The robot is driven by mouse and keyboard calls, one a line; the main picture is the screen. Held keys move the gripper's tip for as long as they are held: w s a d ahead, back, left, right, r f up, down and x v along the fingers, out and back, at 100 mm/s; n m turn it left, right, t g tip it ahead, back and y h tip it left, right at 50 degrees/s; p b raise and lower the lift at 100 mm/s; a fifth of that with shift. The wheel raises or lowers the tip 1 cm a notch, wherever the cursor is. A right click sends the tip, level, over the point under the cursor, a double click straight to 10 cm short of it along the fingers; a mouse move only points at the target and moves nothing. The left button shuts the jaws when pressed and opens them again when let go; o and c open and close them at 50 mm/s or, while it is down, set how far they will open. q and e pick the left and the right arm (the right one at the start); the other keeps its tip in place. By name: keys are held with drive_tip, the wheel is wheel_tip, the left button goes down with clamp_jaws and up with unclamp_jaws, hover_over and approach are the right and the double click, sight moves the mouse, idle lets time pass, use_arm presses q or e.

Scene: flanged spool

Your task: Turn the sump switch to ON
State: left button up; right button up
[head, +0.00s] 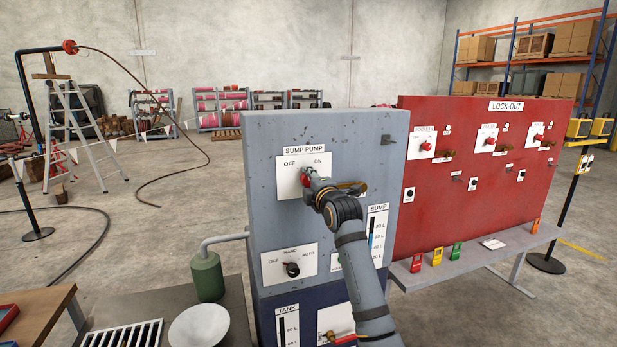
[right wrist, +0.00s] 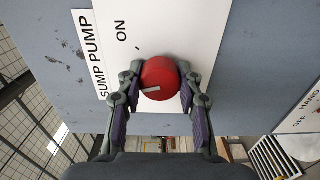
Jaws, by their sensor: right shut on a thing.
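The sump switch is a red round knob (head: 305,178) on a white plate (head: 291,171) marked SUMP PUMP, with OFF at upper left and ON at upper right. My right gripper (head: 311,182) is at the knob, its arm coming up from the lower right. In the right wrist view the fingers are shut around the red knob (right wrist: 160,76). A pale pointer mark on the knob points left in that view, toward the plate's title side, and not straight at the ON label (right wrist: 121,30). OFF is hidden there. My left gripper is out of view.
Below on the grey cabinet (head: 262,130) is a black HAND/OFF/AUTO knob (head: 292,269). A SUMP level gauge (head: 376,232) is right of my arm. The red LOCK-OUT board (head: 460,200) stands to the right. A green canister (head: 207,276) is at lower left.

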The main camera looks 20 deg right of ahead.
drive_tip(key=m+p, duration=0.2)
drive_tip(key=m, duration=0.3)
drive_tip(key=shift+m, duration=0.3)
drive_tip(key=m+p, duration=0.2)
drive_tip(key=m, duration=0.3)
drive_tip(key=shift+m, duration=0.3)
drive_tip(key=o, duration=1.2)
drive_tip(key=s, duration=1.2)
drive_tip(key=shift+d, duration=0.25)
